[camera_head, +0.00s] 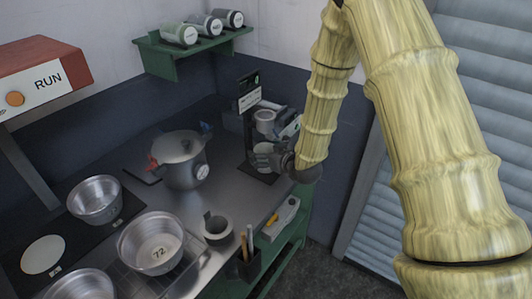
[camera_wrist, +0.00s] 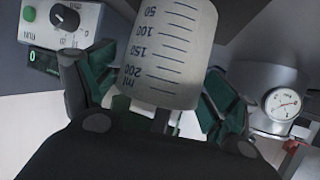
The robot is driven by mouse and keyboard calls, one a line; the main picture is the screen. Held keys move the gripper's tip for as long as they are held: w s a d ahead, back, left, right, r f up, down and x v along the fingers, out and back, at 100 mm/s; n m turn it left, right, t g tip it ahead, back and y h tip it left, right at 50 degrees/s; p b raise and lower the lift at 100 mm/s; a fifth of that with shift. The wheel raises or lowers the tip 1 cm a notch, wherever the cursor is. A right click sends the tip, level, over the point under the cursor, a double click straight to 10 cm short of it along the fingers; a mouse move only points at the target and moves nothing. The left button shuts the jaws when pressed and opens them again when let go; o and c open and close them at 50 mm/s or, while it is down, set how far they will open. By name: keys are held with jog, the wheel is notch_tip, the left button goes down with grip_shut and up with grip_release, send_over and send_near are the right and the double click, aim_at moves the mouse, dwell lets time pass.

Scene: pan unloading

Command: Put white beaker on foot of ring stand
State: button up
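The white beaker (camera_wrist: 165,55), with dark volume marks, fills the middle of the wrist view. My gripper (camera_wrist: 160,88) has one green-padded finger on each side of it, close against its walls; any small gap is hard to see. In the head view my gripper (camera_head: 277,157) is at the far right end of the bench, by the ring stand. The pale beaker (camera_head: 263,149) shows small there, low in front of the stand. The dark foot (camera_head: 262,176) shows below it, and contact between them is hard to tell.
A metal pot (camera_head: 181,163) with a gauge stands left of the stand; its gauge (camera_wrist: 283,104) shows in the wrist view. A control box (camera_wrist: 65,20) is close by. Metal bowls (camera_head: 151,243) and a grey mug (camera_head: 216,227) stand nearer. A green shelf (camera_head: 200,47) hangs above.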

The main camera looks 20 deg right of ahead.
jog(key=shift+r, duration=0.15)
jog(key=b+v, duration=0.3)
jog(key=v, duration=0.9)
dwell(1.9)
